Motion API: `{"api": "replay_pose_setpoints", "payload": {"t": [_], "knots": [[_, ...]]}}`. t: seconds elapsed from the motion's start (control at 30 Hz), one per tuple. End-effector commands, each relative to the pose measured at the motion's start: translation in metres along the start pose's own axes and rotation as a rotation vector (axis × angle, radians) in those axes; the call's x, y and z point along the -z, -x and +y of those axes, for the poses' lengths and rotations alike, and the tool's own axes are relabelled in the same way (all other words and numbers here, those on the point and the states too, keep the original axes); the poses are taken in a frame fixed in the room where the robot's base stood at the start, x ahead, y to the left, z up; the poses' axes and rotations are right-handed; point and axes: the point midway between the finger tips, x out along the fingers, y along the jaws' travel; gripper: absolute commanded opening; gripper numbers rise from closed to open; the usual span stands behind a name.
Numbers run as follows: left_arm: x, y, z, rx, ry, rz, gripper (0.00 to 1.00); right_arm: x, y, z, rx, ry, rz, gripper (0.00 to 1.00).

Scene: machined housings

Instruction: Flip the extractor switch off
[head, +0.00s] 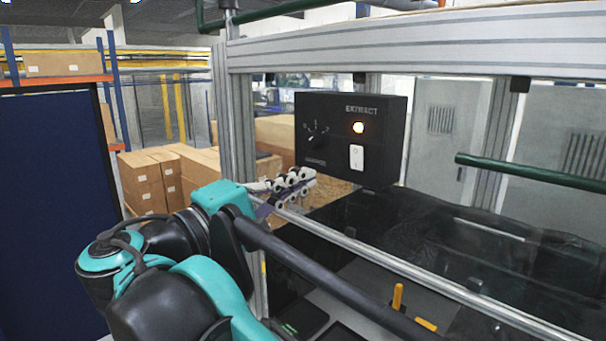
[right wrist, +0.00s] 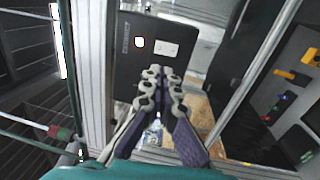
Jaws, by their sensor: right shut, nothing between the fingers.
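A black control box (head: 335,172) marked EXTRACT hangs at the frame in the head view. My right gripper (head: 309,175) is shut and empty, just below and left of the switch in the head view. In the right wrist view the fingertips (right wrist: 164,73) lie just below the white switch (right wrist: 165,49), with the lit lamp (right wrist: 139,42) beside it. I cannot tell the gap in depth. My left gripper is not in view.
A metal rail (head: 400,268) runs below the box, and an upright aluminium post (head: 233,125) stands left of it. A green bar (head: 530,172) is at the right. Cardboard boxes (head: 150,180) stand behind. Yellow parts (head: 397,297) lie below.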

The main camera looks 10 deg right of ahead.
Motion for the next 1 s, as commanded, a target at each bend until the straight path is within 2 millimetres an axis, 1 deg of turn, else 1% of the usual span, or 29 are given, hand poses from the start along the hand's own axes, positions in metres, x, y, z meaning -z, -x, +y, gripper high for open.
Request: {"api": "replay_pose_setpoints", "payload": {"t": [0.03,0.3,0.4,0.5,0.6,0.7,1.0], "knots": [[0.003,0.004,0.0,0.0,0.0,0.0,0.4,-0.001,-0.012,0.002,0.0,0.001,-0.006,0.0],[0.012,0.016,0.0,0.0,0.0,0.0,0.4,-0.001,-0.07,0.002,0.0,0.001,-0.005,0.0],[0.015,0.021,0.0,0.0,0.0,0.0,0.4,-0.001,-0.087,0.003,0.001,0.0,-0.005,0.0],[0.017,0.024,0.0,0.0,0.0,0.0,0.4,-0.001,-0.1,0.002,0.001,0.0,-0.003,0.0],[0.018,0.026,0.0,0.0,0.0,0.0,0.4,-0.001,-0.108,0.001,0.0,0.0,-0.002,0.0],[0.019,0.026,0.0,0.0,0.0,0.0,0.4,0.0,-0.112,0.001,0.0,0.0,-0.001,0.0],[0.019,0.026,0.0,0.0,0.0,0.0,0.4,0.0,-0.113,0.0,0.001,0.0,0.0,0.0]]}}
